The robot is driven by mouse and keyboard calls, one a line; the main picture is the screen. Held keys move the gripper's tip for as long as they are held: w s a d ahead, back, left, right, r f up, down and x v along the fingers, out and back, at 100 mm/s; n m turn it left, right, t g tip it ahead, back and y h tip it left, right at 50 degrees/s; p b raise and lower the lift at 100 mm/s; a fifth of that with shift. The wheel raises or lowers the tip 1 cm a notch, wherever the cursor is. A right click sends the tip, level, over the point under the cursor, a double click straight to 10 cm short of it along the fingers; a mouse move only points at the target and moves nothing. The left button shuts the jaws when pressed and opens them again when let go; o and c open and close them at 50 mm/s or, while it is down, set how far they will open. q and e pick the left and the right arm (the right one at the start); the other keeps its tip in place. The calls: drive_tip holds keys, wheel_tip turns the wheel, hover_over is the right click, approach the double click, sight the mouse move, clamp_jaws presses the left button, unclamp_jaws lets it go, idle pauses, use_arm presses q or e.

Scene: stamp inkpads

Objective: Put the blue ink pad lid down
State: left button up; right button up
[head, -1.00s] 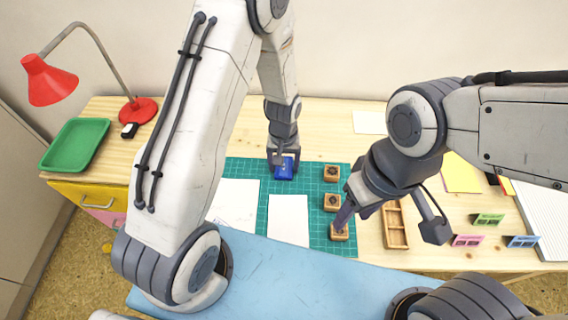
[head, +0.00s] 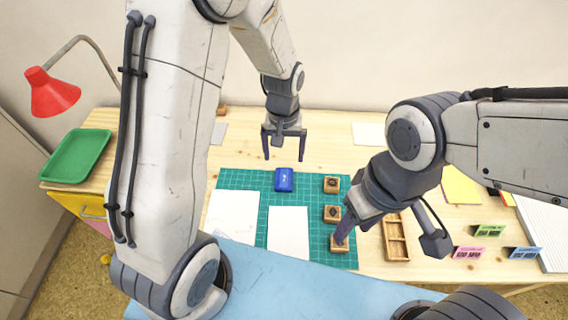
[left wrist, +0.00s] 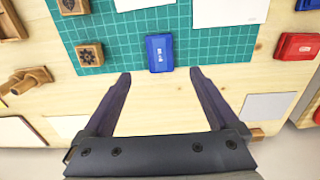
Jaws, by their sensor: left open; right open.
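The blue ink pad lid (head: 284,180) lies on the green cutting mat (head: 262,214), near the mat's far edge. In the left wrist view the blue lid (left wrist: 159,53) sits beyond the fingertips, apart from them. I cannot tell whether an ink pad is under it. My left gripper (head: 284,158) is open and empty, raised just behind the lid. In the left wrist view its two fingers (left wrist: 160,75) are spread wide. My right gripper (head: 342,232) is open at the nearest wooden stamp (head: 339,244); its fingers partly overlap each other in the picture.
Two more wooden stamps (head: 331,185) stand in a column on the mat. White paper sheets (head: 288,232) lie left of them. A wooden tray (head: 396,238) lies right of the mat. A red ink pad (left wrist: 298,46) shows in the left wrist view. A green tray (head: 76,157) stands far left.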

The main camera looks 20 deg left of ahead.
use_arm(q)
drive_tip(key=s+d+r+m, duration=0.2)
drive_tip(key=s+r+m, duration=0.1)
drive_tip(key=s, duration=0.4)
drive_tip(key=s+d+r+m, duration=0.3)
drive_tip(key=s+r, duration=0.2)
drive_tip(key=s, duration=0.2)
drive_tip(key=s+d+r+m+h, duration=0.1)
drive_tip(key=s+d+r+m, duration=0.2)
drive_tip(key=s+r, duration=0.2)
drive_tip(key=shift+s+m+p, duration=0.3)
drive_tip(key=shift+s+p, duration=0.1)
drive_tip(key=shift+s, duration=0.75)
